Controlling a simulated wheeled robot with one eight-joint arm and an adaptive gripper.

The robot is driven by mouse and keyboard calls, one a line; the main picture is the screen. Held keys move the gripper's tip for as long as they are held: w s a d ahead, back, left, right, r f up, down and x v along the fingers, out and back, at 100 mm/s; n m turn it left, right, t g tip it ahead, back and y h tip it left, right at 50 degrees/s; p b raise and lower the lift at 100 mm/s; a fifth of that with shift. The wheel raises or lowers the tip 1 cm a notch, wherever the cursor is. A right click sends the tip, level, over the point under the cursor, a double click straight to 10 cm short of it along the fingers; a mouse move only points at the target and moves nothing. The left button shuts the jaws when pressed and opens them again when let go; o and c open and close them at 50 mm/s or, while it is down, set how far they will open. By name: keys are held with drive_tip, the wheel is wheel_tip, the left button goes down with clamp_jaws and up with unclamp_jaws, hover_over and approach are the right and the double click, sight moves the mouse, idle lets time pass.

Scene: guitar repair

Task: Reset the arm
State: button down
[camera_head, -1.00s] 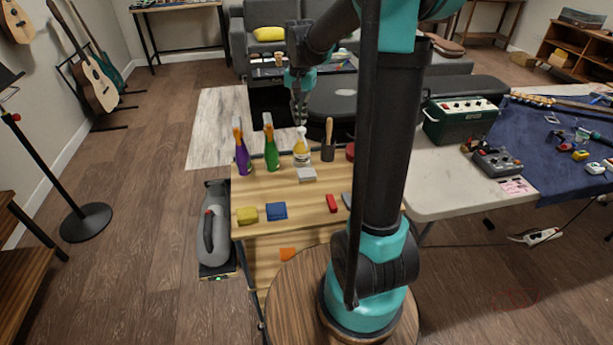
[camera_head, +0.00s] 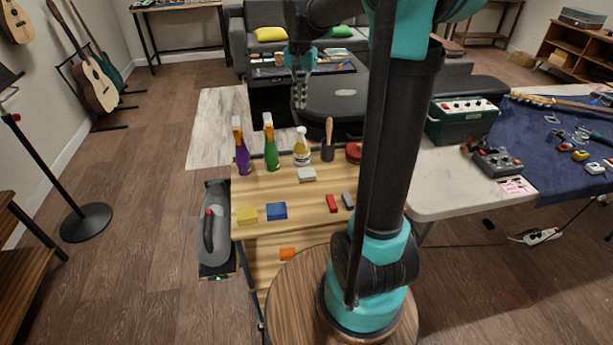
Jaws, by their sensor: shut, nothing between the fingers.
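My gripper (camera_head: 300,94) hangs fingers down in the upper middle of the head view. It is shut and empty, above and beyond the far edge of the wooden cart (camera_head: 290,227). Below it on the cart stand a purple spray bottle (camera_head: 242,158), a green spray bottle (camera_head: 271,152) and a bottle of yellow liquid (camera_head: 301,155). My arm rises from its round wooden base at the lower right and bends over toward the left at the top. Its upper links are cut off by the frame's top edge.
Several small blocks lie on the cart, among them a blue one (camera_head: 277,211) and a yellow one (camera_head: 247,215). A white table (camera_head: 436,190) with a green amplifier (camera_head: 462,121) stands right of my arm. A grey vacuum (camera_head: 216,225) stands left of the cart.

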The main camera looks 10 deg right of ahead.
idle(0.4)
drive_tip(key=s+d+f+n+t, duration=0.1)
drive_tip(key=s+f+n, duration=0.1)
drive_tip(key=s+f, duration=0.4)
drive_tip(key=s+d+f+n+t, duration=0.1)
drive_tip(key=s+f+n, duration=0.1)
drive_tip(key=s+f, duration=0.4)
drive_tip(key=s+d+f+n+t, duration=0.2)
drive_tip(key=s+f, duration=0.3)
drive_tip(key=s, duration=0.6)
drive_tip(key=shift+f, duration=0.4)
